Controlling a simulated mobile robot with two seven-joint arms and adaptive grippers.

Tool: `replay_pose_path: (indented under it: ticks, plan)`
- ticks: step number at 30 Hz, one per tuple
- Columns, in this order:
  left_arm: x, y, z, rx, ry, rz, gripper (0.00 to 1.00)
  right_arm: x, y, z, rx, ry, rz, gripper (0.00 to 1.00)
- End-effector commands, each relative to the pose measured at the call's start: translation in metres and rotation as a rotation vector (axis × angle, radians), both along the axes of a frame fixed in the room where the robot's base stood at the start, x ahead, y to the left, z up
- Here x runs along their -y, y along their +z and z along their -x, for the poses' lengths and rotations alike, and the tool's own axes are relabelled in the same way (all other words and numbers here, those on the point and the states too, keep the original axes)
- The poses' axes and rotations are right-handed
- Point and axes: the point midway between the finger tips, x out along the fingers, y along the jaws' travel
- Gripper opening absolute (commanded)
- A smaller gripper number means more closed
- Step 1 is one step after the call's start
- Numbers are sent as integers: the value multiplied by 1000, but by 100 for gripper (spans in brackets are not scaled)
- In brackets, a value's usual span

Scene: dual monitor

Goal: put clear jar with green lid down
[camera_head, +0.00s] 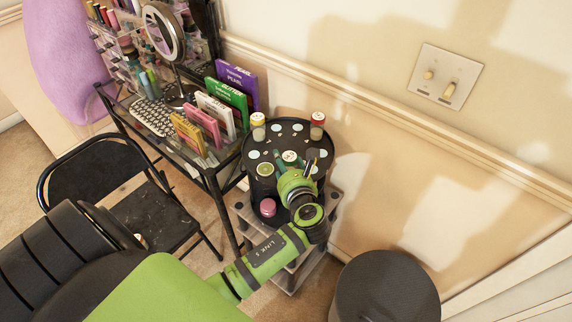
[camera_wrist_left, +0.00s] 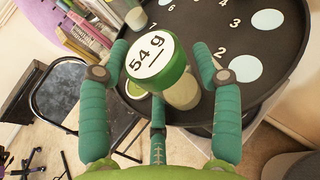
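The clear jar with a green lid (camera_wrist_left: 158,62) has a white "54 g" label on its lid. It shows upright between my left gripper's fingers. In the head view its lid (camera_head: 289,156) shows at the fingertips, over the black round tray (camera_head: 283,128). My left gripper (camera_head: 293,168) reaches in from the front; in the wrist view its teal fingers (camera_wrist_left: 160,65) surround the jar on three sides. The fingertips are close to the lid, but whether they press on it is unclear. The jar's base meets or overlaps the tray; contact cannot be told. My right gripper is not in view.
Two jars (camera_head: 258,126) (camera_head: 317,125) stand at the tray's back. Another green-lidded jar (camera_head: 264,169) is left of my gripper. A pink-lidded jar (camera_head: 268,207) is lower down. Numbered pale circles mark the tray. A desk (camera_head: 222,157) is left, the wall (camera_head: 400,130) behind.

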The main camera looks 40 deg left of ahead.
Motion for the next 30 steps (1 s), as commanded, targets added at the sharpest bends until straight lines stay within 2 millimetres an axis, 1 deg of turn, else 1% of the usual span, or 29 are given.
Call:
replay_pose_path:
  ticks: [5,8,11,21,24,30]
  plan:
    - [0,-1,0,-2,1,1,66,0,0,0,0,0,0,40]
    - [0,3,0,-1,1,1,66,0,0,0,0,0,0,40]
    - [9,5,7,-2,-1,3,66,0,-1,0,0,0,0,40]
    - [61,25,52,-1,-1,5,66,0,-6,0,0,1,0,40]
    - [73,31,62,-2,-1,4,66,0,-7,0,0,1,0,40]
    - [85,37,74,0,1,1,66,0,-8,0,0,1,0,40]
